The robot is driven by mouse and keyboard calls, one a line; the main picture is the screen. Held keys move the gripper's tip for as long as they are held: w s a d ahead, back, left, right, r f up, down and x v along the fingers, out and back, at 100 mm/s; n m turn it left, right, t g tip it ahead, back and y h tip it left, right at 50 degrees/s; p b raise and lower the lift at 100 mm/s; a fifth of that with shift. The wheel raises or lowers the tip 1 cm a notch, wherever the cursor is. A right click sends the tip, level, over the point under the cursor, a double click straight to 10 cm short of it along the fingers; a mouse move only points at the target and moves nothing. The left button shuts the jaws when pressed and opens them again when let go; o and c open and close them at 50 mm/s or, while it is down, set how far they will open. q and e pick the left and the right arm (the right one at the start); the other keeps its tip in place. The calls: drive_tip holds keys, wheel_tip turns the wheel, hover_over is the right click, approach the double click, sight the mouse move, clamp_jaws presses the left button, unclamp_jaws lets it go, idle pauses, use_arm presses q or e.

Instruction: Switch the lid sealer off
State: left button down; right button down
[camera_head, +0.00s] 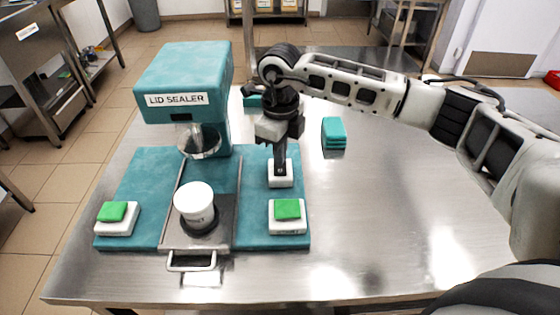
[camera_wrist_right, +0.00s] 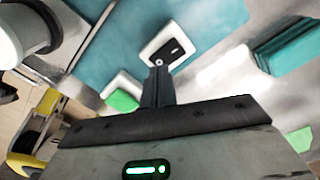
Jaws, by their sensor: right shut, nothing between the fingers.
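The teal lid sealer (camera_head: 185,85) stands on the steel table at the left, with its name label facing me. A white switch box (camera_head: 280,181) sits on the right side of its teal base. In the right wrist view the switch box (camera_wrist_right: 149,51) shows a black rocker (camera_wrist_right: 170,50) on its face. My right gripper (camera_head: 281,168) points down at the switch box, shut and empty. In the wrist view its fingertips (camera_wrist_right: 159,70) are at the near edge of the rocker; I cannot tell whether they touch. My left gripper is not in view.
Two white boxes with green buttons, left (camera_head: 112,211) and right (camera_head: 288,209), sit at the base's front corners. A white tub (camera_head: 194,200) stands on the metal slide (camera_head: 170,240) between them. Stacked teal pieces (camera_head: 334,132) lie right of the sealer. The table's right front is clear.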

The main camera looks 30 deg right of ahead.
sight(281, 170)
drive_tip(key=shift+r+p, duration=1.25)
drive_tip(key=shift+r, duration=1)
drive_tip(key=shift+f, duration=0.1)
